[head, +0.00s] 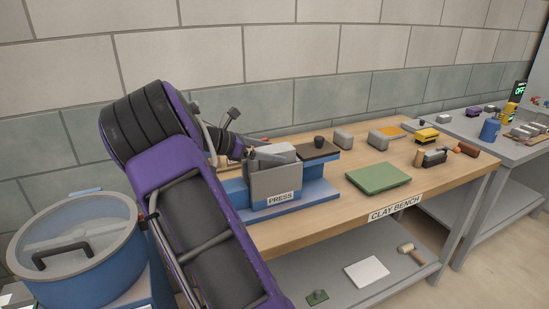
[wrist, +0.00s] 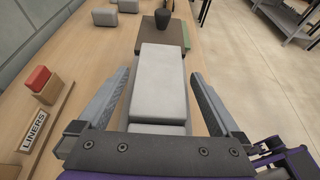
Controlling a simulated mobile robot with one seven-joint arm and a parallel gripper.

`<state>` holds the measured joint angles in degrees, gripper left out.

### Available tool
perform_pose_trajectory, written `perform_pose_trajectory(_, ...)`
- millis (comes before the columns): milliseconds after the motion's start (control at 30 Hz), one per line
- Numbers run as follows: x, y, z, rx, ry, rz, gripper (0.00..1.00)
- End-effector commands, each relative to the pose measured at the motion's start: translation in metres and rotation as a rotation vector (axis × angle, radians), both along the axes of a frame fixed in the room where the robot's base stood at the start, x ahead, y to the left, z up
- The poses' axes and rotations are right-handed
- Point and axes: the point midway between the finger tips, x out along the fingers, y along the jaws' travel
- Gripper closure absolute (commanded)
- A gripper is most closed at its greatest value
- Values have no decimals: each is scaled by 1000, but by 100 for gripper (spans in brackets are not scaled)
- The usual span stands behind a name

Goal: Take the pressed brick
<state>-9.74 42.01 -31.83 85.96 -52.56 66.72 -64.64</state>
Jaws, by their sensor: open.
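The press (head: 276,183) is a grey box with a "PRESS" label on a blue base at the left of the clay bench (head: 345,212). A pale grey brick (head: 281,150) shows at its top. In the wrist view the long grey brick (wrist: 162,75) lies between the two fingers of my gripper (wrist: 157,82). The fingers are open, one on each side, with a visible gap to the brick. In the head view my gripper (head: 257,154) is at the top of the press, partly hidden by my arm.
A green board (head: 378,178) and grey blocks (head: 343,138) lie further right. A lidded blue pot (head: 77,250) stands at left. In the wrist view a liners holder (wrist: 45,120) is at left.

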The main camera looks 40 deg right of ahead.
Motion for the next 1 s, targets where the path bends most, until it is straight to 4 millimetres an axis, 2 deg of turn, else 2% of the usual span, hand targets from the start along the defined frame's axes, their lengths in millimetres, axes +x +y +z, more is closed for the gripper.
perform_pose_trajectory(133, -3, -13, -6, 1, 0, 0, 0)
perform_pose_trajectory(367, -3, -15, -7, 1, 0, 2, 0)
perform_pose_trajectory(467, -3, -15, -7, 1, 0, 2, 14)
perform_pose_trajectory(933, -3, -15, -6, 1, -1, 1, 99)
perform_pose_trajectory(1000, -3, -15, -6, 1, -1, 1, 100)
